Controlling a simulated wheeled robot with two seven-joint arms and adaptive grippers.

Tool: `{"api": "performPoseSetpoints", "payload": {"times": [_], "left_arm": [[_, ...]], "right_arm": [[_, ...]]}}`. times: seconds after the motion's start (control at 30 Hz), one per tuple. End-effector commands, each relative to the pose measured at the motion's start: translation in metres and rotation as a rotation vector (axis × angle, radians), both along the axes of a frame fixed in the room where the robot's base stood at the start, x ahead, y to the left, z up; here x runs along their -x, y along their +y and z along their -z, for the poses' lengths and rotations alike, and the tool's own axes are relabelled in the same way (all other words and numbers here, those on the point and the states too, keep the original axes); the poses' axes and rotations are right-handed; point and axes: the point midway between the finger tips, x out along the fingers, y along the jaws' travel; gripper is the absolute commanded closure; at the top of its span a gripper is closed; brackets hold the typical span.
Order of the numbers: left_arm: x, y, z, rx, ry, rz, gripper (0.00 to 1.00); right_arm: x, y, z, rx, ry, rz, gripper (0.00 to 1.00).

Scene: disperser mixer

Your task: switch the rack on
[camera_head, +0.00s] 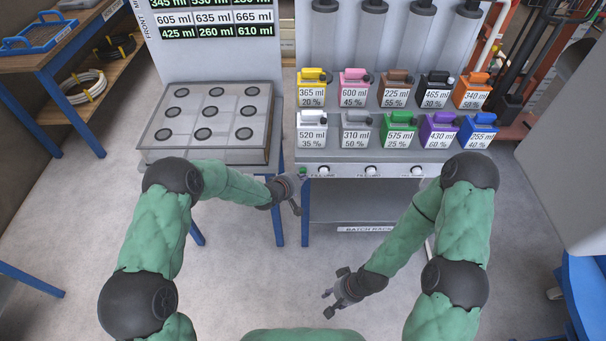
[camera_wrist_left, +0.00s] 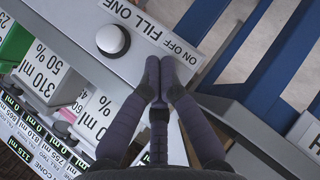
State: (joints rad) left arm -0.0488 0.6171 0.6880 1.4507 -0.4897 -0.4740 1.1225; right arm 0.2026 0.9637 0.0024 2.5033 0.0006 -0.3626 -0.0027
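The rack (camera_head: 340,170) is a light grey stand with a front panel, labelled BATCH RACK lower down. A small green switch (camera_head: 302,171) sits at the panel's left end. In the left wrist view, an ON OFF label (camera_wrist_left: 180,50) is beside the fingertips, and the switch itself is hidden. My left gripper (camera_head: 297,196) is at the panel's left corner, just below the switch; its fingers (camera_wrist_left: 159,74) look closed together with nothing between them. I cannot tell whether they touch the switch. My right gripper (camera_head: 334,294) is open and empty, low in front of the rack.
White round buttons (camera_head: 323,170) line the panel; one (camera_wrist_left: 112,40) is close to my left fingers. Coloured jugs (camera_head: 400,137) stand in two rows above. A tray with round dark inserts (camera_head: 208,150) stands on the left table. The floor in front is clear.

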Motion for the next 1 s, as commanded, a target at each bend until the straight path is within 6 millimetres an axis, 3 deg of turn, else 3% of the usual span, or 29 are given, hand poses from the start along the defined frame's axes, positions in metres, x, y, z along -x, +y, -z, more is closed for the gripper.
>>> {"api": "performPoseSetpoints", "payload": {"times": [1.0], "left_arm": [[-0.0098,0.0005,-0.0010,0.001,-0.001,-0.002,1.00]], "right_arm": [[0.0000,0.0000,0.0032,0.000,0.000,0.000,0.60]]}}
